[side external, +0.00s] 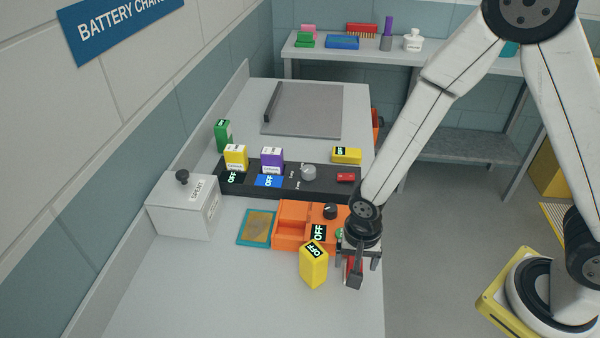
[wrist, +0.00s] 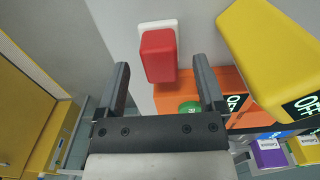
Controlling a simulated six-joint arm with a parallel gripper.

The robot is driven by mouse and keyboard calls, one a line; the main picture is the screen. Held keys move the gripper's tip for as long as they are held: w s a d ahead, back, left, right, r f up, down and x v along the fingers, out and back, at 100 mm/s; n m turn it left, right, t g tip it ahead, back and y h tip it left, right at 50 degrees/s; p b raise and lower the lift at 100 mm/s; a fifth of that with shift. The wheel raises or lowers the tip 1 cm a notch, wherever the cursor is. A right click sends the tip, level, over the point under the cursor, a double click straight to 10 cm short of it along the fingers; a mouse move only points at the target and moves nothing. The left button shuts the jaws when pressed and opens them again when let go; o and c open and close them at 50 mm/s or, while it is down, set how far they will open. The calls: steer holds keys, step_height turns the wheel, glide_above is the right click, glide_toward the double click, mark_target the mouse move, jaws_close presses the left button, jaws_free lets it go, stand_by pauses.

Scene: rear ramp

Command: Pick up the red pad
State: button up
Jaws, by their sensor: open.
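The red pad (wrist: 158,54) is a rounded red block on a white base. In the wrist view it lies ahead of my gripper (wrist: 161,72), in line with the gap between the two dark fingers. My gripper is open, and I see no contact with the pad. In the side view, my gripper (side external: 356,272) is low over the bench's right edge. A strip of red, likely the pad (side external: 349,268), shows beside a finger there, mostly hidden by the gripper.
A yellow OFF block (side external: 314,266) stands close to the left of my gripper. An orange charger box (side external: 291,236) is just behind it. A black panel (side external: 325,183) with a small red piece (side external: 346,177) lies farther back. The bench front is clear.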

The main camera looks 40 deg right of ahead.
steer(key=shift+f, duration=1.25)
steer(key=shift+c, duration=0.2)
jaws_close()
